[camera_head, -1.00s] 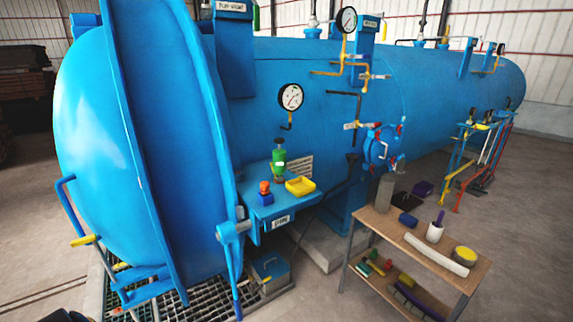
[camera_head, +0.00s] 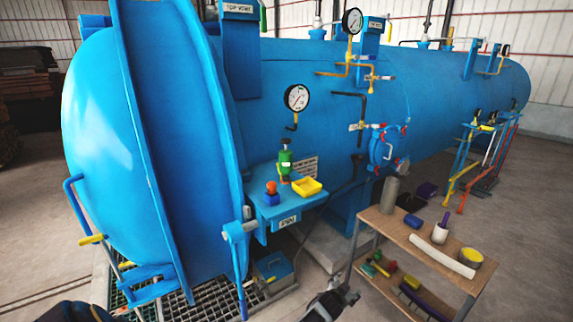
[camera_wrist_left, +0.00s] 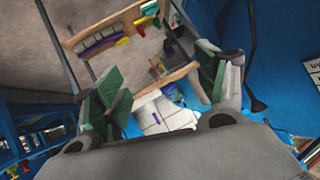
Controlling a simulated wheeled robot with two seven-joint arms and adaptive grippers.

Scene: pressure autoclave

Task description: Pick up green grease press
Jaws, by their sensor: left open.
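The green grease press (camera_head: 285,163) stands upright on the small blue shelf (camera_head: 262,212) at the vessel's side. It has a dark top and a pale label. My left gripper (camera_wrist_left: 165,95) is open in the left wrist view, its green-padded fingers wide apart with nothing held between them. The press cannot be made out in that view. In the head view a grey and black gripper part (camera_head: 332,300) shows at the bottom edge, below and right of the press and apart from it.
A yellow tray (camera_head: 307,187) sits right of the press, and a blue bottle with an orange top (camera_head: 271,195) on its left. A wooden cart (camera_head: 400,230) with several items stands to the right. The big blue autoclave (camera_head: 330,100) rises behind.

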